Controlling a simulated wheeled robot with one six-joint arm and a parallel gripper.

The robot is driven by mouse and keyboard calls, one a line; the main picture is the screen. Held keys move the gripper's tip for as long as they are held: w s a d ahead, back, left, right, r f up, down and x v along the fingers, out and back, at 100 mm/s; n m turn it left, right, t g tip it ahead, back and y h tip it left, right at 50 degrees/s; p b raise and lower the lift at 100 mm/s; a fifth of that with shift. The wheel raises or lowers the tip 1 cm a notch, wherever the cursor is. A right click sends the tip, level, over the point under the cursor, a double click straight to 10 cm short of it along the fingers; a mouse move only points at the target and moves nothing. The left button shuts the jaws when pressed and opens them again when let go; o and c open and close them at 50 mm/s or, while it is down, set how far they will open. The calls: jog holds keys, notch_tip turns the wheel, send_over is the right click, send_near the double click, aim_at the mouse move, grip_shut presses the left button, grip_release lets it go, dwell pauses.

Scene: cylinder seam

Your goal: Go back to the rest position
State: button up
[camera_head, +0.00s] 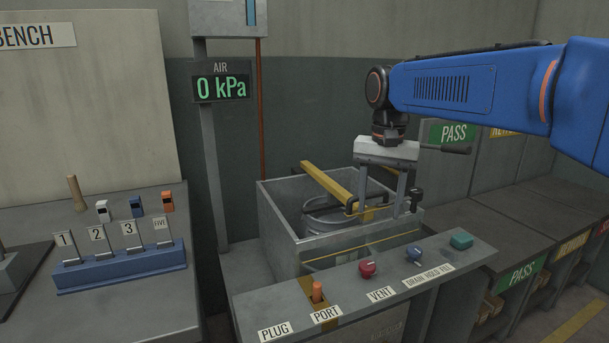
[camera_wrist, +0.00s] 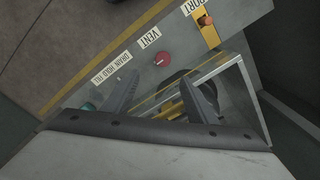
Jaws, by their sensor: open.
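My gripper (camera_head: 402,192) is open and empty, pointing down beside the front right corner of the grey tank. In the wrist view its two fingers (camera_wrist: 160,98) stand wide apart above the control panel and tank edge. My blue arm reaches in from the right. The open tank (camera_head: 280,222) has a yellow bar (camera_head: 325,183) across its top and a round metal cylinder (camera_head: 328,215) inside, partly hidden by the bar. Whether a finger touches the tank rim I cannot tell.
A numbered blue rack (camera_head: 120,268) stands left. The gauge (camera_head: 221,87) reads 0 kPa. PASS shelving (camera_head: 522,277) is right.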

jog(key=s+d+f+n+t, duration=0.2)
jog(key=s+d+f, duration=0.1)
jog(key=s+f, duration=0.5)
jog(key=s+d+f+n+t, duration=0.2)
jog(key=s+f, duration=0.6)
jog(key=s, duration=0.6)
jog(key=shift+s+d+f+n+t, duration=0.35)
jog(key=shift+d+n, duration=0.25)
jog(key=shift+d, duration=0.25)
